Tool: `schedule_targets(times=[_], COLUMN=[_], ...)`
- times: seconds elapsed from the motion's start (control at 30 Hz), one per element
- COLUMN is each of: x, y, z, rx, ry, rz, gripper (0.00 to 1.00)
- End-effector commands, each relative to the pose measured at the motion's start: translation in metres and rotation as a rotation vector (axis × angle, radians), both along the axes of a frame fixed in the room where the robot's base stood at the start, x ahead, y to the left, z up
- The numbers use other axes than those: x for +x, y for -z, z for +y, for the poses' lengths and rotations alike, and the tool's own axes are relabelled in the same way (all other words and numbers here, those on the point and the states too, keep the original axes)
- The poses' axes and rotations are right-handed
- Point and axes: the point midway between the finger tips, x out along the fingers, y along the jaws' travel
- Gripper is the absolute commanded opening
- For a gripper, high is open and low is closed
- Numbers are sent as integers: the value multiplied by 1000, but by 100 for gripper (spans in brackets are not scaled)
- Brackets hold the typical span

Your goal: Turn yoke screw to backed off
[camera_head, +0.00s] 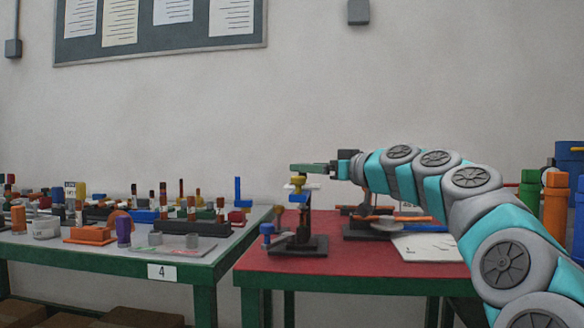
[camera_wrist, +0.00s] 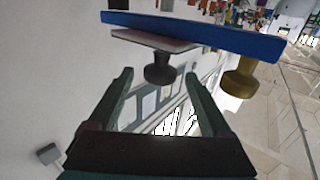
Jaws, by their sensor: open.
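A small stand with a dark base (camera_head: 298,246) is on the red-topped bench. A brass-yellow knob (camera_head: 298,181) and a pale plate sit near its top. In the wrist view a blue bar (camera_wrist: 200,36) carries a pale plate (camera_wrist: 150,39), a dark knob (camera_wrist: 160,70) and a brass knob (camera_wrist: 240,80). Which knob is the yoke screw I cannot tell for sure. My gripper (camera_head: 305,168) reaches in from the right at the stand's top. In the wrist view its open fingers (camera_wrist: 160,77) have the dark knob between or just beyond their tips; no contact is visible.
The red bench (camera_head: 345,260) also holds a dark-based device with an orange rod (camera_head: 390,217) and a white sheet (camera_head: 430,247). Orange and green bottles (camera_head: 555,205) stand at the right. A left bench (camera_head: 215,257) is crowded with small parts. A gap separates the benches.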

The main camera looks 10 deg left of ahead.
Motion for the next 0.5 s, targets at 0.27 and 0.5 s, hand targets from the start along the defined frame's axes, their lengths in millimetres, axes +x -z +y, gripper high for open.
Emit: schedule_targets(times=[0.27, 0.5], x=[24, 37], y=[1, 1], z=[30, 45], rx=[-3, -2], ry=[-1, 0], rz=[1, 0], gripper=[83, 83])
